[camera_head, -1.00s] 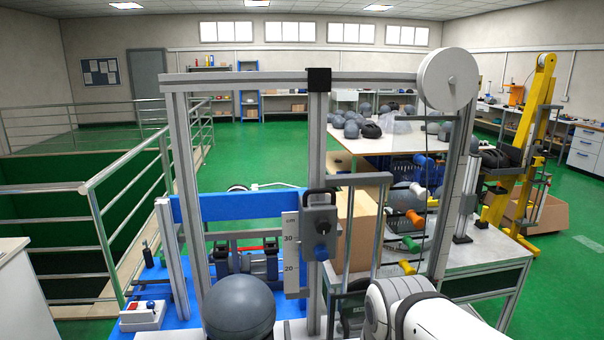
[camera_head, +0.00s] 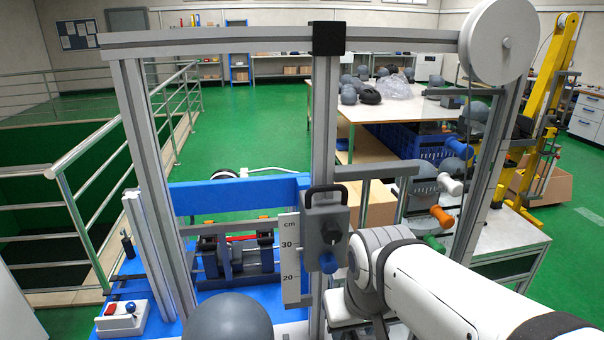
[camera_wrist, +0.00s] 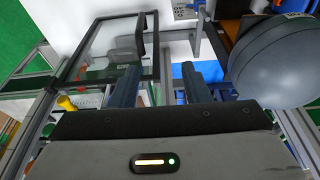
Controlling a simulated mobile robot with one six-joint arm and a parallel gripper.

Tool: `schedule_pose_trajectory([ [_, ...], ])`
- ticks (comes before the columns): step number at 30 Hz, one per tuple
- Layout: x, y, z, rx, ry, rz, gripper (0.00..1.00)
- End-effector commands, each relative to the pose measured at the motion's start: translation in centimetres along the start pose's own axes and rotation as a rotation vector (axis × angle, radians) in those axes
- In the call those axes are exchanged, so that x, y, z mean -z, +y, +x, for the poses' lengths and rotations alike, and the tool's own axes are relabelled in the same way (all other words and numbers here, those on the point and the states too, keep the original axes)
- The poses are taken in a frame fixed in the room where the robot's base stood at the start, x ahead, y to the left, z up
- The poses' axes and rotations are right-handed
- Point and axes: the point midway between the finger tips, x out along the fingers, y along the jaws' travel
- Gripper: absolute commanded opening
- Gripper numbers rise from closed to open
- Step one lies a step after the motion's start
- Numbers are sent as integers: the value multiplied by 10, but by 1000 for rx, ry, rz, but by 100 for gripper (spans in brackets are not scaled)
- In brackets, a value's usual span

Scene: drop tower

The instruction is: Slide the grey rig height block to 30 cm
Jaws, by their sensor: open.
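The grey rig height block (camera_head: 325,232) sits on the middle upright post, with a black handle on top, a dark knob on its face and a blue knob at its lower edge. The white scale strip (camera_head: 289,262) stands just left of it, marked cm, 30 and 20. The block's body spans the height of the 30 mark; its exact reading is unclear. My gripper (camera_wrist: 160,78) is open in the wrist view, with nothing seen between its fingers. I cannot make out the block there. In the head view my arm hides most of the gripper, right of the post.
A large grey ball (camera_head: 228,318) is at the front of the rig, and close to the right finger side in the wrist view (camera_wrist: 276,62). A control box (camera_head: 122,318) is at lower left. Coloured handles (camera_head: 441,216) and a pulley wheel (camera_head: 499,42) are on the right.

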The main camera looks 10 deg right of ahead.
Motion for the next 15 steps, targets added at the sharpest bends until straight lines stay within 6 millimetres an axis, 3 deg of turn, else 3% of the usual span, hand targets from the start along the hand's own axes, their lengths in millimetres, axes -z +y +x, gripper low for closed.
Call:
schedule_pose_trajectory([
  [4,42,-2,-43,3,26,-11,55],
  [12,167,-3,-162,4,106,-6,76],
  [15,195,-3,-189,4,127,-5,76],
])
